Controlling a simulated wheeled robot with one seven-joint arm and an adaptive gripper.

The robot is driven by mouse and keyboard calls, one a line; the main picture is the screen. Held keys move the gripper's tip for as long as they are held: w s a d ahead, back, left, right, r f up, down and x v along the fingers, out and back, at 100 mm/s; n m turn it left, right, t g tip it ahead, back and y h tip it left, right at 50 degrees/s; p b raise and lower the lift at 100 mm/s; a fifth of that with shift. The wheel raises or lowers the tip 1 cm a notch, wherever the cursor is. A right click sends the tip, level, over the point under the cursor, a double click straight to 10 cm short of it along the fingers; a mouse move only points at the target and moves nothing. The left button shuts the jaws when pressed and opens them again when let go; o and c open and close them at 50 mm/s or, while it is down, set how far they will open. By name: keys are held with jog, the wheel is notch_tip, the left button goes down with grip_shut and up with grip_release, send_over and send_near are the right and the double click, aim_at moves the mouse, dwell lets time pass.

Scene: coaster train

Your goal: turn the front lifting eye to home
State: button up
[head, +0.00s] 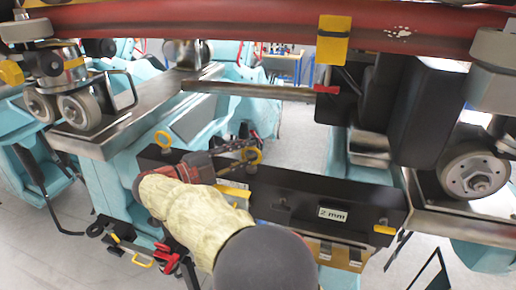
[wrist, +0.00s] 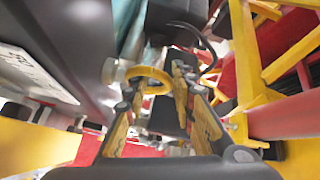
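A yellow ring-shaped lifting eye (head: 253,156) stands on the dark bar in the head view, beside my gripper (head: 243,150). A second yellow lifting eye (head: 162,139) stands further left on the same bar. In the wrist view a yellow eye (wrist: 150,76) shows just ahead of my gripper (wrist: 158,92), between or close to its two yellow-padded fingers. The fingers are apart. I cannot tell whether either finger touches the ring. The frames do not label which eye is the front one. My red wrist and cream-sleeved arm hide part of the bar.
The dark bar (head: 290,190) carries a "2 mm" label (head: 333,214). A red tube (head: 230,22) runs overhead. Wheel assemblies stand at left (head: 75,108) and right (head: 474,177). In the wrist view, a yellow frame (wrist: 246,50) is close on the right.

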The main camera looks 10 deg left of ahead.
jog(key=v, duration=0.6)
jog(key=shift+s+a, duration=0.25)
jog(key=shift+s, duration=0.05)
jog(key=shift+a, duration=0.1)
